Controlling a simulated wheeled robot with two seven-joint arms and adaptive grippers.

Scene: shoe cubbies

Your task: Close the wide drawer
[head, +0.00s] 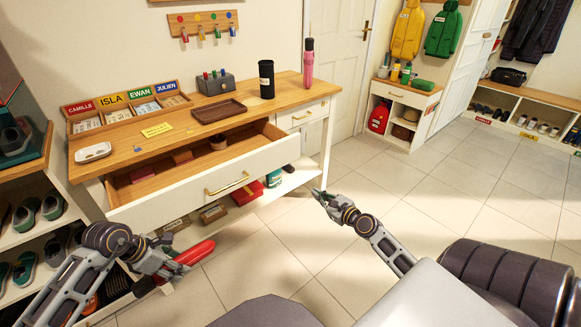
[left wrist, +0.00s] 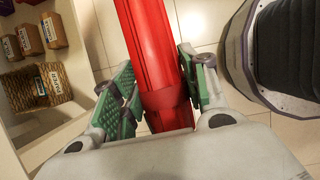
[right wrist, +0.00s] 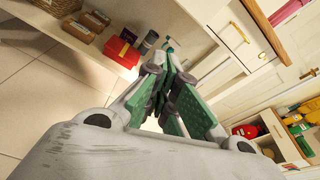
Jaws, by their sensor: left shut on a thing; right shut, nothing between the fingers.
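The wide drawer (head: 200,190) of the wooden-topped cabinet is pulled out. Its white front has a brass bar handle (head: 228,184), and small brown items lie inside. My left gripper (head: 172,262) is low in front of the drawer's left part, apart from the handle. It is shut on a long red object (head: 196,252), which fills the space between the fingers in the left wrist view (left wrist: 150,60). My right gripper (head: 320,194) is shut and empty, to the right of the drawer front near the cabinet's right leg. Its closed fingers show in the right wrist view (right wrist: 168,65).
The top holds a brown tray (head: 218,111), a black cup (head: 266,79), a pink bottle (head: 308,62) and name-labelled slots (head: 125,106). A narrow drawer (head: 302,114) on the right is shut. Boxes and a red box (head: 247,192) sit on the shelf below. Tiled floor at right is clear.

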